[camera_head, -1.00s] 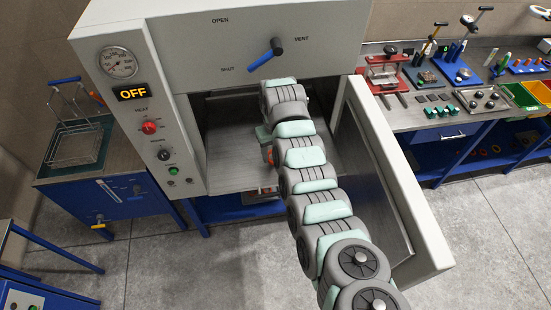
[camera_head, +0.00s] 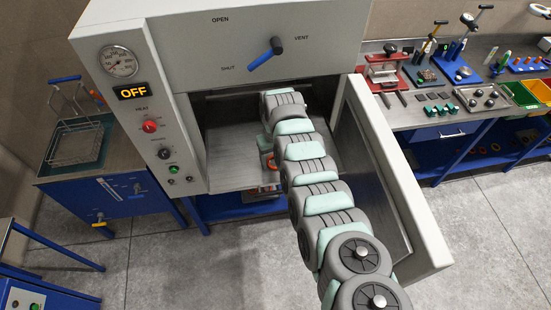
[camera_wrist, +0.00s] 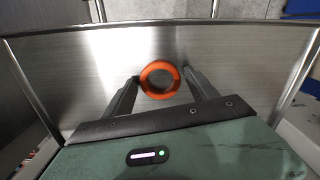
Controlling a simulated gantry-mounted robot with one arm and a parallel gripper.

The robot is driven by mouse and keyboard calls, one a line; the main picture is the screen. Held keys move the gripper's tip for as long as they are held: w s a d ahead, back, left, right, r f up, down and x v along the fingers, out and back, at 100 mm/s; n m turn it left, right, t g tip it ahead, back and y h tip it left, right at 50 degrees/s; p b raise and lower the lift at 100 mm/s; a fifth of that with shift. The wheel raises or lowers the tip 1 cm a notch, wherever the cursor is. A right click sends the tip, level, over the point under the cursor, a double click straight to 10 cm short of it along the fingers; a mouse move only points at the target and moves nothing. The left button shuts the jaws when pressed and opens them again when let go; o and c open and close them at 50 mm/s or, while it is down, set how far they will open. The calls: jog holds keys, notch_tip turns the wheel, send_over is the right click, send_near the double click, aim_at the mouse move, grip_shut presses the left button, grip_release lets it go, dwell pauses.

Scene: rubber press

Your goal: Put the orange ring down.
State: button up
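The orange ring (camera_wrist: 160,80) is between the two fingertips of my gripper (camera_wrist: 161,76) in the wrist view, over a brushed metal surface (camera_wrist: 85,65). The fingertips meet its left and right sides, so my gripper looks shut on it. Whether the ring touches the metal is hard to tell. In the head view, my gripper (camera_head: 266,158) is inside the open chamber of the grey press (camera_head: 230,150). A bit of orange shows beside it. My arm hides part of the chamber's right side.
The open press door (camera_head: 385,180) stands close to the right of my arm. The chamber floor to the left of my gripper is bare. A wire basket (camera_head: 75,145) is at the left. A workbench (camera_head: 420,115) with tools and small parts is at the right.

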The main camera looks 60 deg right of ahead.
aim_at(275, 164)
jog(key=shift+o, duration=0.7)
jog(key=shift+r, duration=0.8)
notch_tip(275, 164, up, 11)
jog(key=b, duration=0.1)
jog(key=shift+f, duration=0.15)
jog(key=shift+w, duration=0.1)
